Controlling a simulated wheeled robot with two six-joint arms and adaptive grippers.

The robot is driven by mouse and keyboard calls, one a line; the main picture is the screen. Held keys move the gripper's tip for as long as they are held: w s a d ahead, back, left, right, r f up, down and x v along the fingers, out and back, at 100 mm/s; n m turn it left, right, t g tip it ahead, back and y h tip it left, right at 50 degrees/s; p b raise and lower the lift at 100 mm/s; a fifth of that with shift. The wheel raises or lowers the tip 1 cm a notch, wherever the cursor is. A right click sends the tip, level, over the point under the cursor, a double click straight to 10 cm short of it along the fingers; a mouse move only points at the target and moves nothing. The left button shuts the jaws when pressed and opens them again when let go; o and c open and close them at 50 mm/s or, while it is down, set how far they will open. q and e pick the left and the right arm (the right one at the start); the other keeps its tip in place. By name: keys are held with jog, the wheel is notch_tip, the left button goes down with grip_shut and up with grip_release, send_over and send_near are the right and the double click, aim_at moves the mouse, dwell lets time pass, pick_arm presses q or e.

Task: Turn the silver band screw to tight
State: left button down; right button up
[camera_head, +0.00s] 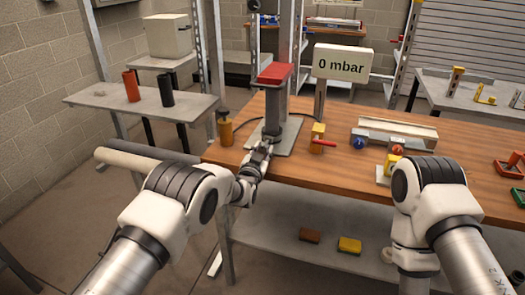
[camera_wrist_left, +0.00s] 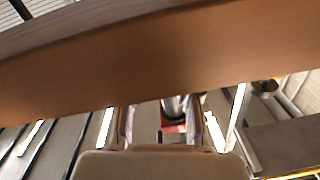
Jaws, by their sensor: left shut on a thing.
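A dark upright pipe (camera_head: 272,108) stands on a grey base plate (camera_head: 285,139) at the table's left end, with a red block (camera_head: 276,73) on top. A silvery band (camera_head: 272,137) shows low on the pipe; its screw is too small to make out and mostly hidden by my gripper. My left gripper (camera_head: 264,149) is at the pipe's foot, shut on what seems to be the band screw. In the left wrist view the gripper (camera_wrist_left: 166,116) has a grey round part (camera_wrist_left: 175,106) and some red between its fingers. My right gripper is not in view; only its arm shows.
A sign (camera_head: 339,62) reads "0 mbar". An orange-brown bottle-like piece (camera_head: 224,128) stands left of the base plate. A yellow valve with a red lever (camera_head: 318,138) is to the right. A grey-white unit (camera_head: 396,131) lies farther right. The wooden table edge runs close to my left gripper.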

pick_arm(q)
jog(key=shift+f+m+b, duration=0.2)
jog(key=shift+m+b, duration=0.2)
jog(key=shift+b, duration=0.4)
jog(key=m+b, duration=0.3)
jog(key=b, duration=0.1)
jog(key=shift+f+m, duration=0.1)
jog(key=shift+m, duration=0.2)
jog(key=shift+m+b, duration=1.3)
jog(key=shift+b, duration=0.25)
jog(key=shift+r, duration=0.2)
jog(key=c, duration=0.8)
grip_release()
